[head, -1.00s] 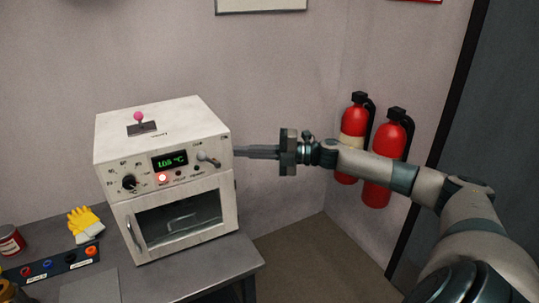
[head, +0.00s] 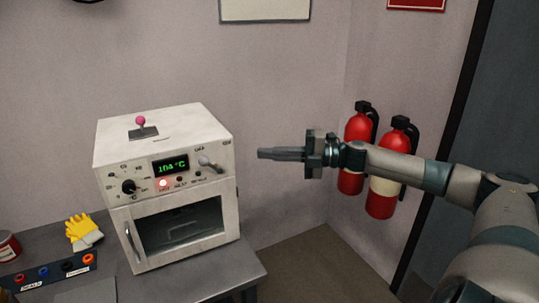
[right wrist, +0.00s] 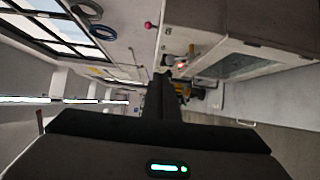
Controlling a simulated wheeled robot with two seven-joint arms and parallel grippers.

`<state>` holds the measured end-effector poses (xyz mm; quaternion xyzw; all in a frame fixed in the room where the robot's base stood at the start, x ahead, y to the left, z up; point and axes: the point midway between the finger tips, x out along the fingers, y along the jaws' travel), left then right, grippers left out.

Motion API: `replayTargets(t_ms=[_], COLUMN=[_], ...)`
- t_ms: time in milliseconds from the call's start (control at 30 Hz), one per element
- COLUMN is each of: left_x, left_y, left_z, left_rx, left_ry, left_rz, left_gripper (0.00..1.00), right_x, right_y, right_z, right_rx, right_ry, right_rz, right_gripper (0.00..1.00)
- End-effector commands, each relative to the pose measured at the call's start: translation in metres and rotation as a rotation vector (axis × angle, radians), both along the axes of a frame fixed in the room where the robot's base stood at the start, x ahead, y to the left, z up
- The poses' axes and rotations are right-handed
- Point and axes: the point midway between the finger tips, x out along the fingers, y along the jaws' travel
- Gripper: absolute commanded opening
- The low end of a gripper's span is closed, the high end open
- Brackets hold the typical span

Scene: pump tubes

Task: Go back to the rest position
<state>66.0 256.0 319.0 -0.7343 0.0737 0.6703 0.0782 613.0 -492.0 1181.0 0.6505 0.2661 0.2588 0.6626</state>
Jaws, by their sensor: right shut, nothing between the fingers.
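My right gripper (head: 262,154) is shut and empty in the head view. It points left toward the white oven (head: 205,125), with a clear gap between its fingertips and the oven's right side. The oven stands on a grey table and its display (head: 171,167) reads about 104 °C. A red light (head: 163,184) glows below the display, and a grey lever (head: 209,163) sits to its right. A pink-knobbed lever (head: 141,121) stands on top. In the right wrist view the shut fingers (right wrist: 160,85) are in the middle, with the oven (right wrist: 235,38) at upper right. My left gripper is out of view.
Two red fire extinguishers (head: 382,195) stand by the wall behind my right forearm. Yellow gloves (head: 82,228), a strip with coloured rings (head: 50,272) and a red can (head: 8,247) are on the table (head: 215,272) at left. Open space lies between the oven and the extinguishers.

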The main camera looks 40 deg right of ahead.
Motion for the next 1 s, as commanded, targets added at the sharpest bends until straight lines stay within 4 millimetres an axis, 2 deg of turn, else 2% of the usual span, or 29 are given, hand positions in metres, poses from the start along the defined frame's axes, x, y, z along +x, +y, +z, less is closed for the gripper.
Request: replayTargets(t_ms=[467, 633, 767, 867, 1000], left_x=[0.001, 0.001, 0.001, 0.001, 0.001], left_y=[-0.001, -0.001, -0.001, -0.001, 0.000], left_z=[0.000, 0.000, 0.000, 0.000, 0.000], left_rx=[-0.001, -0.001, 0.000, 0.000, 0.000], left_ry=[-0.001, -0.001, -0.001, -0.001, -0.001], left_rz=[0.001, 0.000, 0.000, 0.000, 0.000], left_gripper=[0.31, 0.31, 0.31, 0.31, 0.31], right_x=[0.000, 0.007, 0.017, 0.023, 0.024], right_y=[-0.001, -0.012, -0.034, -0.056, -0.086], right_z=[-0.001, -0.020, -0.058, -0.103, -0.183], right_rx=[0.002, 0.036, 0.100, 0.168, 0.267], right_ry=[0.001, 0.021, 0.066, 0.117, 0.213], right_rz=[-0.002, -0.048, -0.137, -0.232, -0.386], right_gripper=[0.00, 0.00, 0.00, 0.00, 0.00])
